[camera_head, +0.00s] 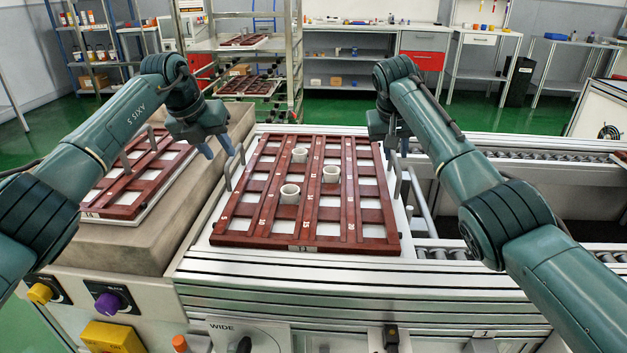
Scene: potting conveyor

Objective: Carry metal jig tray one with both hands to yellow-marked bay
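A metal jig tray with a dark red slotted grid (262,227) lies flat on the conveyor top in the middle, with three white cups standing in it. Its upright handles are at the left side (229,172) and the right side (398,180). Its small front label is too small to read surely. My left gripper (217,151) is above and beside the left handle, with its blue fingers apart and nothing between them. My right gripper (394,148) is over the right handle's far end; its fingers are partly hidden. I cannot make out a yellow-marked bay.
A second red-grid tray (120,207) lies on the grey belt at left. Rollers (446,253) run to the right of the middle tray. A metal rack (296,70) with more trays stands behind. A control panel with knobs (108,303) is at front left.

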